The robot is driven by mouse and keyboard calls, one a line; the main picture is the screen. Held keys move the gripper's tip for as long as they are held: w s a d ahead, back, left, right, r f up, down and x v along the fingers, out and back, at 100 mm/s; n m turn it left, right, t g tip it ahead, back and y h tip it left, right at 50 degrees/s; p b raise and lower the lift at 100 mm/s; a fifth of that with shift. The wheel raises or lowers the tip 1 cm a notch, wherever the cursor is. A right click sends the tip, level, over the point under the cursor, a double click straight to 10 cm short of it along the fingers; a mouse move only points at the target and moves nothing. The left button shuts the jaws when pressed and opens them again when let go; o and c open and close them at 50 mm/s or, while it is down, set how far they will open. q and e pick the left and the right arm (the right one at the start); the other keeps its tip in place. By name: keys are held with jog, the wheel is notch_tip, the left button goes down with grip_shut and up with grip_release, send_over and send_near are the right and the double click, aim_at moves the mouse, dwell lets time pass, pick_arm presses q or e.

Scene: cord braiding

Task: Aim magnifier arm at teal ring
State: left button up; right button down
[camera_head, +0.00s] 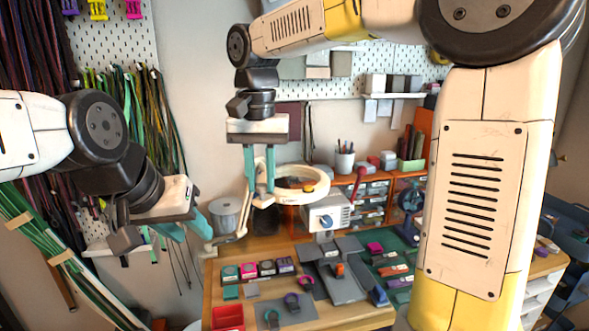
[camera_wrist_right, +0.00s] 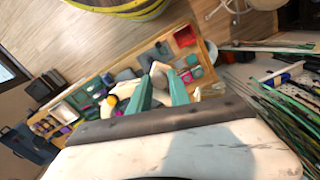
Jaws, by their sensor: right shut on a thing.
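The magnifier (camera_head: 318,186) is a cream ring-shaped head on a jointed arm (camera_head: 232,240), hanging above the back of the workbench. My right gripper (camera_head: 260,199) points down and is shut on the near left side of the magnifier head. In the right wrist view a pale part (camera_wrist_right: 158,72) shows between the teal fingers. My left gripper (camera_head: 194,236) is open and empty at the left, beside the magnifier's arm.
A white boxy device (camera_head: 326,213) is close below the magnifier. A red tray (camera_head: 228,317) sits at the front left. Cords hang at the left.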

jog(key=s+a+m, duration=0.2)
jog(key=s+a, duration=0.2)
jog(key=a, duration=0.4)
jog(key=shift+s+m, duration=0.15)
jog(key=shift+m, duration=0.15)
jog(key=c, duration=1.2)
grip_release()
jog(key=shift+r, duration=0.1)
notch_tip(320, 180, up, 8)
jog(key=shift+f, duration=0.2)
